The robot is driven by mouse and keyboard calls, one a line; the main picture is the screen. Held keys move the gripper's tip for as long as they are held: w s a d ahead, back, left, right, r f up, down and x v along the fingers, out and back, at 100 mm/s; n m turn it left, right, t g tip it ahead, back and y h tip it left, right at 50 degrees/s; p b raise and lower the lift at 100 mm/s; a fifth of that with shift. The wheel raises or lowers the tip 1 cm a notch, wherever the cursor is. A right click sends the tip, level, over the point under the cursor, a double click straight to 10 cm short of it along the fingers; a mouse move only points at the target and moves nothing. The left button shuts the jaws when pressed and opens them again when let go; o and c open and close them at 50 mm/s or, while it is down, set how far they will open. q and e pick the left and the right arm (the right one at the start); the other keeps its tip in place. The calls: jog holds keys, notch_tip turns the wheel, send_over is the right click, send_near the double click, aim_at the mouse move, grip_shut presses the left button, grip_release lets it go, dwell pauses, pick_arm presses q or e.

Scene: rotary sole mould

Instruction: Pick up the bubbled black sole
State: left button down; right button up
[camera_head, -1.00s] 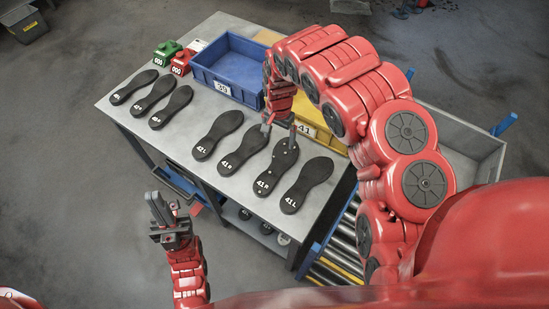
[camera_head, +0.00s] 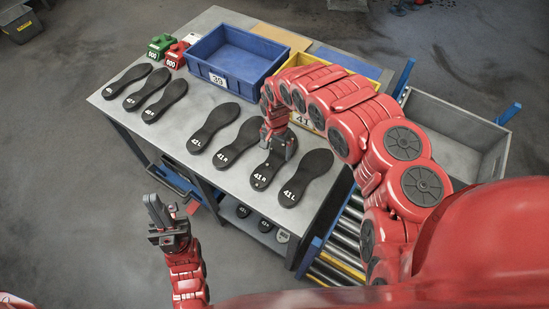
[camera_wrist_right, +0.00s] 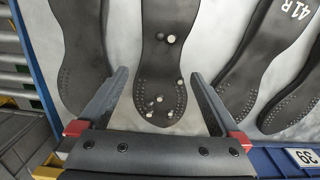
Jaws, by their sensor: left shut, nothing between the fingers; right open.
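The bubbled black sole (camera_head: 264,171), marked 41 R, lies flat on the grey table between two other soles; my right gripper hides its upper part. In the right wrist view the bubbled sole (camera_wrist_right: 164,55) shows several pale round bumps, mostly clustered near its toe or heel end. My right gripper (camera_head: 277,148) is open over this sole. In the wrist view its fingers (camera_wrist_right: 159,75) stand on either side of the sole, with nothing held; whether they touch the table I cannot tell. My left gripper (camera_head: 158,212) is shut and empty, off the table's front edge.
Plain soles flank it: one marked 41 L (camera_head: 306,178) at right, another 41 R (camera_head: 237,145) at left. More soles lie further left. A blue bin (camera_head: 202,70) marked 39 and a yellow bin (camera_head: 298,118) marked 41 stand behind. A roller conveyor (camera_head: 345,245) is at right.

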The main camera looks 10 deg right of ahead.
aim_at(276, 158)
jog(key=shift+s+a+f+p, duration=0.15)
jog(key=shift+f+p, duration=0.25)
jog(key=shift+f, duration=0.3)
jog(key=shift+w+f+p, duration=0.2)
jog(key=shift+f+p, duration=0.15)
jog(key=shift+f, duration=1.25)
jog(key=c, duration=1.3)
jog(key=shift+r, duration=0.1)
